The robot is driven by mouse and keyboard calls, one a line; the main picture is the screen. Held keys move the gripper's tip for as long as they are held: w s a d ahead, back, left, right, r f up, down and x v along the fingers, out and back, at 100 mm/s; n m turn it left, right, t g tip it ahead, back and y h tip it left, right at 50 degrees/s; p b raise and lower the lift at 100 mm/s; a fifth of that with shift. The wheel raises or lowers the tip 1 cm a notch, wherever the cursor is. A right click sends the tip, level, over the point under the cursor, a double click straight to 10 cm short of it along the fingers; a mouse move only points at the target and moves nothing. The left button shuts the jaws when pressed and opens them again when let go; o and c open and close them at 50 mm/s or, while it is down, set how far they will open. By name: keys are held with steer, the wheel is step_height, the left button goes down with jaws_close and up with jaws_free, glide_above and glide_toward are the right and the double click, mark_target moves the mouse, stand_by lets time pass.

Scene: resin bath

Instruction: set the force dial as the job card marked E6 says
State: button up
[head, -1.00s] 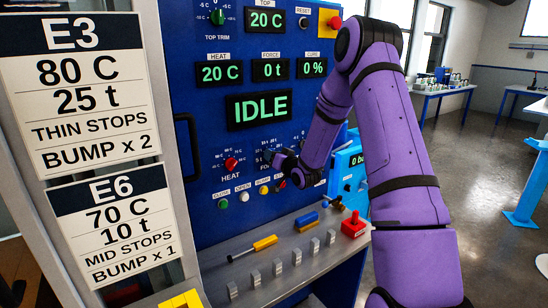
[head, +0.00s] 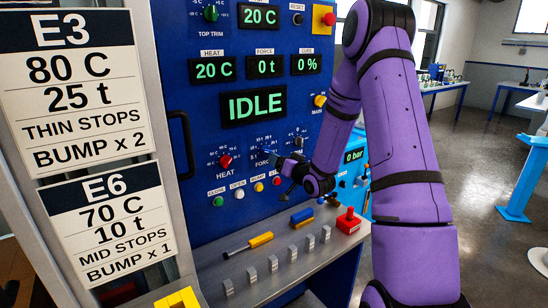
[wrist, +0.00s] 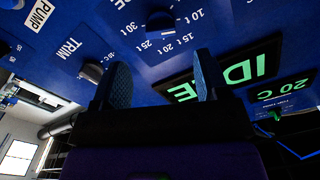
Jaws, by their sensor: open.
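The E6 job card (head: 106,225) reads 70 C, 10 t, MID STOPS, BUMP x 1. The force dial is a black knob (wrist: 160,19) at the top of the wrist view, with tonne marks from about 10 to 30 around it. The force display (head: 267,67) reads 0 t.
The red heat dial (head: 225,160) is left of my gripper. Another dark knob (wrist: 92,70), by the TRIM label, is close to one finger. Below are a row of coloured buttons (head: 239,194) and a ledge with a yellow-handled tool (head: 249,244). The E3 card (head: 80,90) hangs above.

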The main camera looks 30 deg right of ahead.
steer(key=shift+s, duration=1.45)
steer(key=shift+r, duration=0.1)
steer(key=s+a+r+n+g+h, duration=0.1)
steer(key=s+a+r+g, duration=0.35)
steer(key=r, duration=0.25)
steer(key=s+a+r+n+g+h, duration=0.1)
steer(key=s+a+r+g+h, duration=0.15)
steer(key=s+a+r, duration=0.4)
steer(key=s+a+r+g+y, duration=0.1)
steer(key=s+a+r+g, duration=0.1)
steer(key=s, duration=0.6)
steer(key=s+a+r+n+g+y, duration=0.1)
steer(key=s+a+r+g, duration=0.1)
steer(key=s, duration=0.5)
steer(key=s+a+r+n+g+y, duration=0.1)
steer(key=s+a+r, duration=0.1)
steer(key=s, duration=0.6)
steer(key=shift+s+a+g, duration=0.3)
steer(key=shift+a+g, duration=0.1)
steer(key=shift+a, duration=0.45)
steer(key=shift+c, duration=0.2)
